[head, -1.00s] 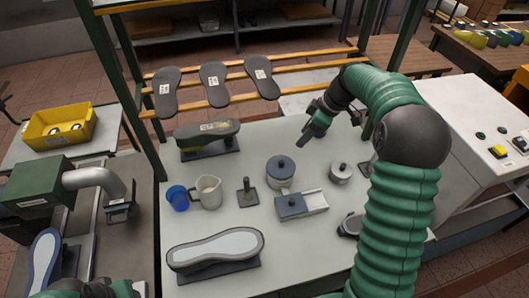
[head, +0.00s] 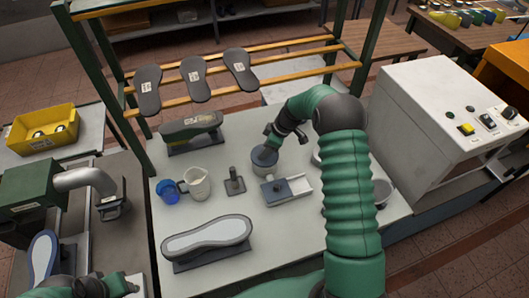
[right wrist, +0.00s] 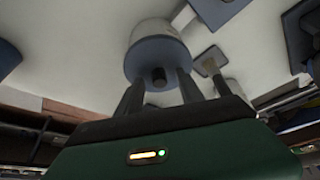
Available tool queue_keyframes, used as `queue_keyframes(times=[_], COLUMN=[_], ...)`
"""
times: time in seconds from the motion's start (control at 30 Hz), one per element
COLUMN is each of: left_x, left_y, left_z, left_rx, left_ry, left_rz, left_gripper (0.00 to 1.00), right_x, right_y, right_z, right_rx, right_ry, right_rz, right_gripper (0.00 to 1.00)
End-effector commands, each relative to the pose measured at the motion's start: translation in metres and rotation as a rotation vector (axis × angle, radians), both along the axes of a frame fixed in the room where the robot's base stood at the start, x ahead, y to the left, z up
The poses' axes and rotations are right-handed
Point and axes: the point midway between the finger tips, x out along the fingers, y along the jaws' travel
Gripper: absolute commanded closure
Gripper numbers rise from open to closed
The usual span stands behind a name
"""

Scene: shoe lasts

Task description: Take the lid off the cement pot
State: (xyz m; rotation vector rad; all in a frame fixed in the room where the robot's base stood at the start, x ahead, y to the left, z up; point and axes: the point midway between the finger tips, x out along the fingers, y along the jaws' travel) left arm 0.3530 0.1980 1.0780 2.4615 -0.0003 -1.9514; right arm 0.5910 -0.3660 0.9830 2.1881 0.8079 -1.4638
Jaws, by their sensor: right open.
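The cement pot (head: 273,171) is a pale round pot with a blue-grey lid (head: 261,158), standing on the light worktable (head: 260,238). In the right wrist view the lid (right wrist: 151,56) is on the pot, with its dark knob (right wrist: 158,76) facing my gripper. My right gripper (head: 270,146) is above the lid and hides part of it. In the right wrist view the gripper (right wrist: 160,90) is open, with one finger to each side of the knob and gaps between. My left gripper (head: 118,285) shows only partly at the bottom left; its fingers cannot be made out.
Shoe-shaped forms lie at left. My right arm covers the table's right side.

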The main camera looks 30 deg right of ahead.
Motion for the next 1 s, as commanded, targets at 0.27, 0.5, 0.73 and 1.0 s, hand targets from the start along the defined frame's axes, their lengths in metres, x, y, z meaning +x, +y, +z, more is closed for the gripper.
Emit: queue_keyframes(times=[0.27, 0.5, 0.73, 1.0], left_x=[0.000, 0.000, 0.000, 0.000], left_y=[0.000, 0.000, 0.000, 0.000], left_z=[-0.001, -0.001, -0.001, -0.007], left_rx=[0.000, 0.000, 0.000, 0.000], left_ry=[0.000, 0.000, 0.000, 0.000], left_rz=[0.000, 0.000, 0.000, 0.000], left_gripper=[0.64, 0.64, 0.64, 0.64], right_x=[-0.001, -0.001, -0.001, 0.000], right_y=[0.000, 0.000, 0.000, -0.001], right_z=[0.000, 0.001, 0.001, 0.011], right_rx=[0.001, 0.000, 0.000, 0.000], right_ry=[-0.001, 0.000, 0.000, -0.003], right_rz=[0.000, 0.000, 0.000, 0.000], right_gripper=[0.78, 1.00, 1.00, 1.00])
